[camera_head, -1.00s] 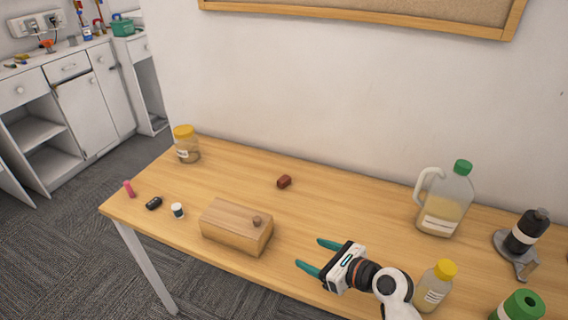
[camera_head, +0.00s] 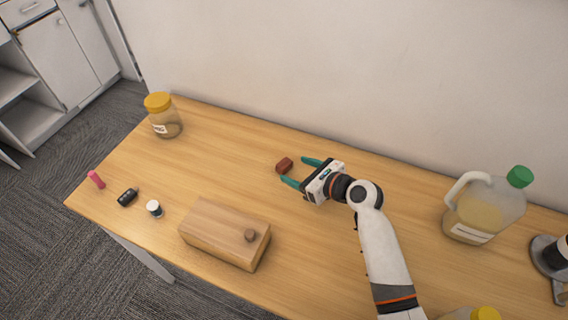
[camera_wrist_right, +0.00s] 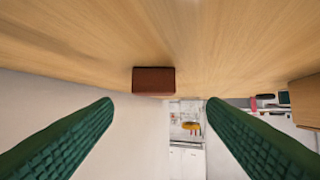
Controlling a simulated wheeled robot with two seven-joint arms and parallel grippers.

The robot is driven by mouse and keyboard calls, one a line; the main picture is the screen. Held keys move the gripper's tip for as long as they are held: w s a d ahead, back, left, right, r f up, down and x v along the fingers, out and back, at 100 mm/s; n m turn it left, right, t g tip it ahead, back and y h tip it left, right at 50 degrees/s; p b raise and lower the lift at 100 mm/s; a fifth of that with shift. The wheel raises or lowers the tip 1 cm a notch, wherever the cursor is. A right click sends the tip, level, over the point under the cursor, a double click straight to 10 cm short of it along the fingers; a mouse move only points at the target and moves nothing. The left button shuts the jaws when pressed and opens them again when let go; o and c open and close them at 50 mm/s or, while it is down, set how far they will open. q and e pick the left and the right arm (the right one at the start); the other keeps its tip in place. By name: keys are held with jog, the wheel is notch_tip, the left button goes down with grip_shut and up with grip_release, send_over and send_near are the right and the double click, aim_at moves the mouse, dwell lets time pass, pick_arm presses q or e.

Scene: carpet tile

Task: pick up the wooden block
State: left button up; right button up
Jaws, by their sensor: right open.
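A small reddish-brown wooden block (camera_head: 284,165) lies on the table, right of the table's middle from the wall jar. My right gripper (camera_head: 295,170) is open, its two green fingers pointing at the block from the right, with the tips close beside it. In the right wrist view the block (camera_wrist_right: 153,81) shows ahead, centred between the open fingers (camera_wrist_right: 158,102) and slightly beyond their tips. Nothing is between the fingers. My left gripper is out of view.
A large wooden box (camera_head: 210,238) with a small round brown piece on top stands near the front edge. A yellow-lidded jar (camera_head: 163,117) is at the back left, a green-capped jug (camera_head: 485,210) at the right. Small items lie at the left. The wall is behind.

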aim_at(288, 165)
jog(key=x, duration=0.6)
jog(key=shift+w+f+b, duration=0.3)
jog(key=shift+w+f, duration=0.1)
jog(key=shift+d, duration=0.1)
jog(key=c, duration=1)
